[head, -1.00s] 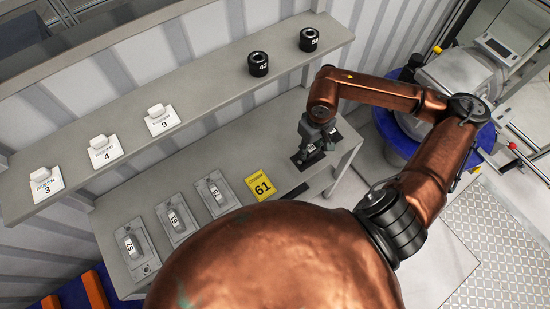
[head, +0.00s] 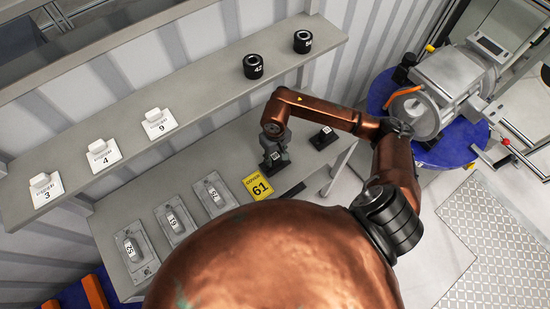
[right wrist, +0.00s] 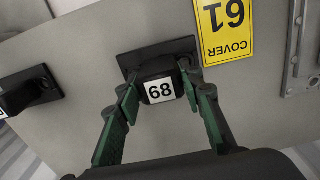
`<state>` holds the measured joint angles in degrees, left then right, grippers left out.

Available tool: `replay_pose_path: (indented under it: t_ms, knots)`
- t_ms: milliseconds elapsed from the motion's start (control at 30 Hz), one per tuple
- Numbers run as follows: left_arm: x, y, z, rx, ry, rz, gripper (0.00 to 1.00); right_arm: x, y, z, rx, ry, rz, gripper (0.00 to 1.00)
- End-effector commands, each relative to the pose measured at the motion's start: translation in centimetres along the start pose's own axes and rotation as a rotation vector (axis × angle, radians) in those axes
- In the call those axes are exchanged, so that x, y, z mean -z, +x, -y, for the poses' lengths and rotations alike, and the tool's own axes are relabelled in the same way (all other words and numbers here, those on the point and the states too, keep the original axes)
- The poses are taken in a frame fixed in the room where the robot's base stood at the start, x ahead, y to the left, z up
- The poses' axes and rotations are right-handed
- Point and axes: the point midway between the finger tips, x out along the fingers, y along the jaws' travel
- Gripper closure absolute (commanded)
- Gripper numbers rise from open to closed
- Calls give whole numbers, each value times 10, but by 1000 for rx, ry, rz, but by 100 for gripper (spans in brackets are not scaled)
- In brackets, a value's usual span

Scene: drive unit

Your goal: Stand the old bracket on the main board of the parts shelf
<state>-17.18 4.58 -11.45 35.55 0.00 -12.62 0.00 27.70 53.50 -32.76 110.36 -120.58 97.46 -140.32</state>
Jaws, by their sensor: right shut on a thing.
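My right gripper (head: 272,150) is shut on a black bracket (right wrist: 162,62), with one finger on each side of its upright block. The bracket has a flat black base and a white label that looks like 68 in the right wrist view. In the head view the held bracket (head: 275,161) is over the lower grey board (head: 228,160), beside the yellow cover card; I cannot tell whether its base touches the board. A second black bracket (head: 323,137) stands to the right on this board, and also shows in the right wrist view (right wrist: 30,90). My left gripper is not in view.
The yellow card marked 61 (head: 258,186) is close to the held bracket. Grey plates with numbered handles (head: 174,219) lie further left. The upper shelf (head: 205,95) carries white blocks (head: 101,153) and black cylinders (head: 253,66). A blue drum (head: 440,150) stands right.

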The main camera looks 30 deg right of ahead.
Motion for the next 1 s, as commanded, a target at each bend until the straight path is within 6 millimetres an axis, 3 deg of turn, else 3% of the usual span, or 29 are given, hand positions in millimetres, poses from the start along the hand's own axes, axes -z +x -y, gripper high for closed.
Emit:
replay_pose_path:
  t_ms: [133,567,600,800,1000]
  knots:
    - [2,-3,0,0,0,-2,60,1,11,1,2,0,-3,100]
    - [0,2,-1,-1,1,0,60,1,16,0,0,-1,-4,100]
    - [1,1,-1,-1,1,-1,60,0,16,0,0,-1,-2,62]
    - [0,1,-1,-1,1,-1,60,0,15,0,0,-1,-2,49]
    - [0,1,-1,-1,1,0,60,0,15,0,0,-1,-2,48]
